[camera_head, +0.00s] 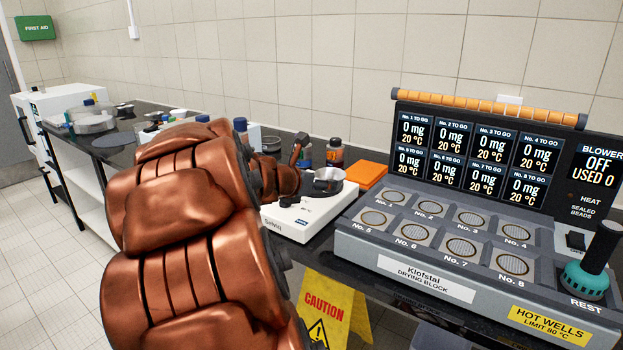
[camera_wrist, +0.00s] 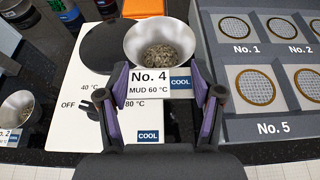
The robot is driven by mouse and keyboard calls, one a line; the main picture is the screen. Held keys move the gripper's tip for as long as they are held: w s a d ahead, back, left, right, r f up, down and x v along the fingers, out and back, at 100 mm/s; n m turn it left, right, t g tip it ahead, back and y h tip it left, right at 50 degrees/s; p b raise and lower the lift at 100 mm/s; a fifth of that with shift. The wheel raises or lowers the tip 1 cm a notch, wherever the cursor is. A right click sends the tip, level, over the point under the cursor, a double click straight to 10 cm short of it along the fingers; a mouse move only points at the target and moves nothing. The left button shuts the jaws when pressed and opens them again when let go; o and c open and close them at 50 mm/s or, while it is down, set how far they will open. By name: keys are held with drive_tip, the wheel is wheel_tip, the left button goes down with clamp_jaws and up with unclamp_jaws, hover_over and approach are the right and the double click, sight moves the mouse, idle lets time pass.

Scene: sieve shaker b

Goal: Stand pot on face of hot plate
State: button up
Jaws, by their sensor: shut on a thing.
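A grey metal pot (camera_wrist: 160,40) with grainy grey contents carries a tag (camera_wrist: 158,82) reading No. 4, MUD 60 °C, COOL. My gripper (camera_wrist: 157,76) is shut on it, a finger on each side of the tag. The pot also shows in the head view (camera_head: 329,177), over the white hot plate (camera_head: 300,222). In the wrist view the hot plate's dark round face (camera_wrist: 99,45) lies left of the pot, partly covered by it. The dial (camera_wrist: 103,97) is below the face. I cannot tell whether the pot touches the plate.
A drying block (camera_head: 450,255) with numbered wells stands close on the right. Another pot (camera_wrist: 20,105), tagged No. 2, is at the wrist view's left. An orange block (camera_head: 367,175) and bottles (camera_head: 335,152) stand behind the hot plate. A yellow caution sign (camera_head: 327,305) is in front of the bench.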

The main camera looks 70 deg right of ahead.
drive_tip(key=w+d, duration=0.2)
drive_tip(key=d, duration=0.2)
drive_tip(key=w+d+p, duration=0.1)
drive_tip(key=w+d, duration=0.2)
drive_tip(key=w+d+f, duration=0.1)
drive_tip(key=w+d, duration=0.1)
drive_tip(key=d, duration=0.2)
drive_tip(key=shift+w+d+f+p, duration=0.1)
drive_tip(key=shift+w+d+p, duration=0.15)
drive_tip(key=shift+d+p, duration=0.1)
drive_tip(key=shift+f, duration=1.75)
drive_tip(key=shift+f+b, duration=0.25)
drive_tip(key=shift+b, duration=0.1)
drive_tip(key=o, duration=1.1)
drive_tip(key=shift+o, duration=0.2)
drive_tip(key=shift+r, duration=0.15)
